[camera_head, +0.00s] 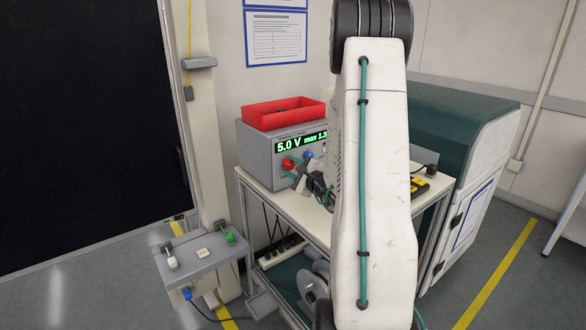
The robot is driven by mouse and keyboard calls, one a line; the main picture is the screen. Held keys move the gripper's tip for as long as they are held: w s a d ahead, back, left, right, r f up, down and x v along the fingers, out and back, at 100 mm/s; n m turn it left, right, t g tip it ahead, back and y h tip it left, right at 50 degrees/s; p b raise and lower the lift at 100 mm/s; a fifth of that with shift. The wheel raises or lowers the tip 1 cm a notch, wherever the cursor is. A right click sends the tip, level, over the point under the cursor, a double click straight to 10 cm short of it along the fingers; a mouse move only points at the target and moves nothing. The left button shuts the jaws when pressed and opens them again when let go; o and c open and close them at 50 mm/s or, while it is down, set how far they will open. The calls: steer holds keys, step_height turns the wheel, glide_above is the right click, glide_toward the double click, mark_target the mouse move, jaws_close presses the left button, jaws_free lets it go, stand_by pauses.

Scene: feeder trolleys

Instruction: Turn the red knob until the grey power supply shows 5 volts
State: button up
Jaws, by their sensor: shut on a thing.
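The grey power supply (256,157) stands on a white-topped trolley (262,182), left of my arm. Its green display (300,143) reads "5.0 V max 1.3", with the right end cut off by my arm. The red knob (287,164) is on its front, below the left part of the display. A blue knob (308,155) sits to its right. My gripper (295,168) reaches to the red knob from the front right and is shut on it. My arm hides the right part of the power supply's front.
A red open bin (282,114) rests on the power supply. A yellow and black device (419,187) lies on the trolley, right of my arm. A large green and white cabinet (460,130) stands behind at the right. A grey control box (200,250) stands at the lower left.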

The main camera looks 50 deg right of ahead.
stand_by(0.4)
steer(key=o, duration=1)
steer(key=v, duration=0.7)
steer(key=shift+s, duration=0.35)
steer(key=shift+a, duration=0.1)
